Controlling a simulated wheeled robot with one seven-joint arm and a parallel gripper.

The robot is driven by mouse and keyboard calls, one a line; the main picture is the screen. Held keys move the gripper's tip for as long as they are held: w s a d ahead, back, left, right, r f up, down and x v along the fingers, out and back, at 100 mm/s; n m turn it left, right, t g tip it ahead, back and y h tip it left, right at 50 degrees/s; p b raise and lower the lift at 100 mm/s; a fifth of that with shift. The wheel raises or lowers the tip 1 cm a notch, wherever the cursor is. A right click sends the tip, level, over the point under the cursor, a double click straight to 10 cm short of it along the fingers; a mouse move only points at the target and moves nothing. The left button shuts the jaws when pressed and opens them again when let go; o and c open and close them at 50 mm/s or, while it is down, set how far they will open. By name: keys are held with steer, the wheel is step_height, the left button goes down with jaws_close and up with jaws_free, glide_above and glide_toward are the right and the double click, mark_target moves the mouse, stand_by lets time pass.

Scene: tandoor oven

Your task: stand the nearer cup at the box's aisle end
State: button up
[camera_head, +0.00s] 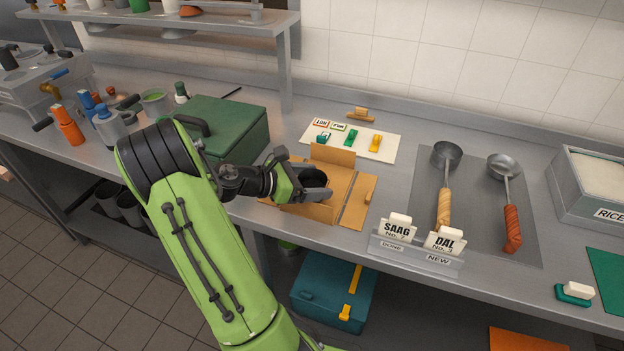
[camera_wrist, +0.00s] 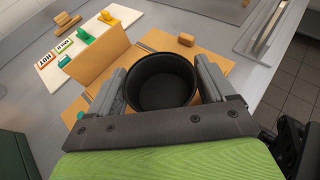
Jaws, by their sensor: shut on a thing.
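My gripper (camera_head: 303,190) is shut on a black round cup (camera_head: 314,177), one finger on each side of it. In the wrist view, I look down into the empty cup (camera_wrist: 163,80), which appears upright between the fingers (camera_wrist: 160,92). The cup is over a tan board (camera_head: 352,208) with an upright tan panel (camera_head: 332,155) behind it. I cannot tell whether the cup's base touches the board. A closed green box (camera_head: 228,125) stands left of my gripper. Several more dark cups (camera_head: 128,205) stand on the lower shelf at left.
A white board with coloured clips (camera_head: 375,143) lies behind the tan board. A small tan block (camera_head: 370,188) sits at its right. A grey mat (camera_head: 475,215) with two ladles and a label stand (camera_head: 415,255) are further right. A teal case (camera_head: 330,290) is below the counter.

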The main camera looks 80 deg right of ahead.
steer(key=o, duration=0.9)
steer(key=shift+a+f, duration=0.2)
steer(key=shift+f, duration=0.25)
steer(key=shift+c, duration=0.2)
steer(key=shift+r, duration=0.25)
steer(key=w+a+r+m+t+y+p, duration=0.1)
steer(key=w+a+r+m+t+p, duration=0.2)
steer(key=w+a, duration=0.4)
steer(key=w+a+r+m+t+y, duration=0.1)
steer(key=w+a+r+t, duration=0.3)
steer(key=w+a, duration=0.3)
steer(key=s+a+r+m+t+y, duration=0.1)
steer(key=a+r+t+y, duration=0.1)
steer(key=a, duration=0.6)
steer(key=s+a+r+m+t+y, duration=0.1)
steer(key=a+t, duration=0.3)
steer(key=a, duration=0.5)
steer(key=s+a+r+m+t+y, duration=0.1)
steer(key=s+a+r+t+y, duration=0.1)
steer(key=a, duration=0.6)
steer(key=shift+s+a+r+m+t+y, duration=0.3)
steer(key=shift+s+r+m+t+y, duration=0.15)
steer(key=shift+r+y, duration=0.35)
